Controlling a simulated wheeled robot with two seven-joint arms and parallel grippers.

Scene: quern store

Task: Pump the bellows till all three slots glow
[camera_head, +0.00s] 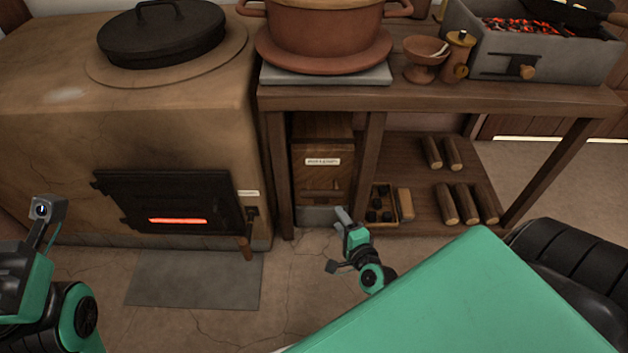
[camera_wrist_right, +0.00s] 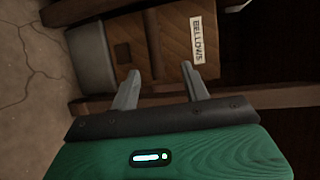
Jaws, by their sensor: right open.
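The bellows (camera_head: 322,160) is a wooden box with a white label, under the table beside the stove. Its labelled wooden front fills the upper middle of the right wrist view (camera_wrist_right: 178,30). The stove door (camera_head: 140,190) is black and shut, and one slot (camera_head: 178,221) in it glows orange-red; I see no other glowing slot. My right gripper (camera_head: 345,238) is low in front of the bellows. In the right wrist view its two fingers (camera_wrist_right: 161,72) are apart and point at the box; I see no grip on it.
A table (camera_head: 440,98) stands over the bellows, with legs on either side of it. Its low shelf holds several logs (camera_head: 460,203) and a small box of dark lumps (camera_head: 380,205). A grey floor plate (camera_head: 195,280) lies before the stove. The floor between is clear.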

